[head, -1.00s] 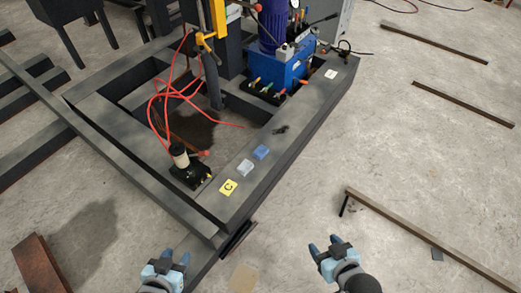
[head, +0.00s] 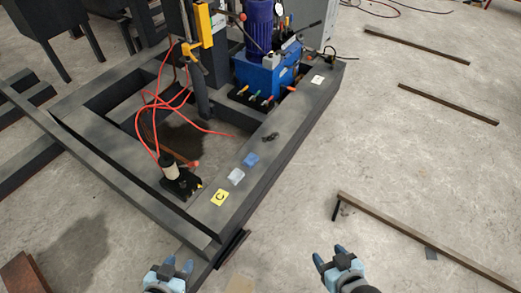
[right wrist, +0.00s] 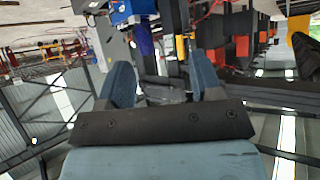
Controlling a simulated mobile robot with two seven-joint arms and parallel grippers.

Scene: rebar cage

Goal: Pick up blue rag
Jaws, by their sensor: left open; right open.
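The blue rag (head: 251,160) lies flat and small on the near beam of the dark steel frame (head: 285,140) in the head view. A pale grey-white rag (head: 236,177) lies just nearer to me on the same beam. My left gripper (head: 178,266) is at the bottom, left of and well short of the rag, open and empty. My right gripper (head: 330,256) is at the bottom right, over the floor, apart from the rag, also open and empty. In the right wrist view its two blue fingers (right wrist: 163,82) stand apart with nothing between them. I cannot make out the rag there.
A blue hydraulic unit (head: 265,75) and red hoses (head: 150,110) stand behind. Floor at right is clear except for steel bars (head: 420,240).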

